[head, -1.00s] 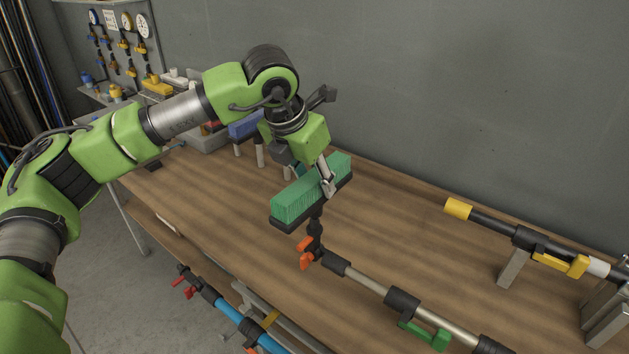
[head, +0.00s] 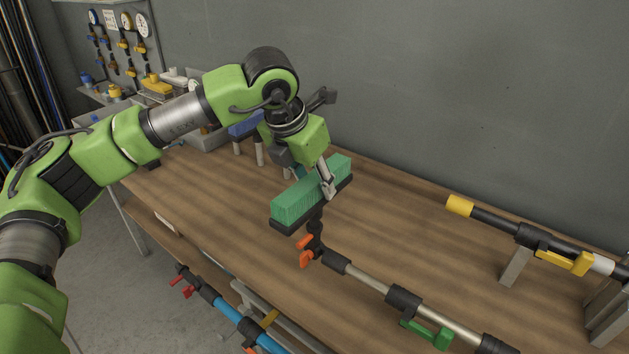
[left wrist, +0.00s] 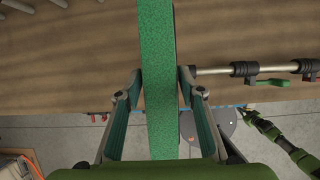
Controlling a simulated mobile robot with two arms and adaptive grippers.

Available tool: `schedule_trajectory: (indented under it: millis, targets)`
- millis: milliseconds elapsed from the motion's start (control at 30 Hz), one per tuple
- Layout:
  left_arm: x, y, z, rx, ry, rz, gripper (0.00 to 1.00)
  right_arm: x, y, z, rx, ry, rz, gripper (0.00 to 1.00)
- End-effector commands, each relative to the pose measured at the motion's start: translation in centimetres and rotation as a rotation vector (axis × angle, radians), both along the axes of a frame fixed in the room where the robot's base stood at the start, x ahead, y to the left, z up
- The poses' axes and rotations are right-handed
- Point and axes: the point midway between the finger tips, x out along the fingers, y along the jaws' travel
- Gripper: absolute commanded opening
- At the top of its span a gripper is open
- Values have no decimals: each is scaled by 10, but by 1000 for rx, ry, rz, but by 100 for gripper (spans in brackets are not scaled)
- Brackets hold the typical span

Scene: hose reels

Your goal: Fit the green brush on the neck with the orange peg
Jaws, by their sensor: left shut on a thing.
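The green brush (head: 310,190) has a dark base under its green bristle block. My left gripper (head: 328,182) is shut on it near the middle of its length; in the left wrist view the brush (left wrist: 159,90) runs between the two fingers. My right gripper is too small to make out at the end of an arm in the left wrist view (left wrist: 247,116).
The grey pipe (head: 370,282) carries a green lever (head: 428,334). A pipe with a yellow end (head: 459,205) stands at the right. A blue brush (head: 243,127) is behind my arm. A blue pipe (head: 228,311) lies at the front. The wooden table (head: 200,215) is clear at left.

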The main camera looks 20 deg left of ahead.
Motion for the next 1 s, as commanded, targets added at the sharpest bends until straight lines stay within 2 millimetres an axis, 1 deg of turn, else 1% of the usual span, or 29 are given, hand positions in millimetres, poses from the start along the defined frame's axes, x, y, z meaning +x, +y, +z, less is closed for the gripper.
schedule_trajectory:
  millis: [1000]
  targets:
    - [0,0,-26,0,-1,0,6,0,2,-26,2,0,0,0]
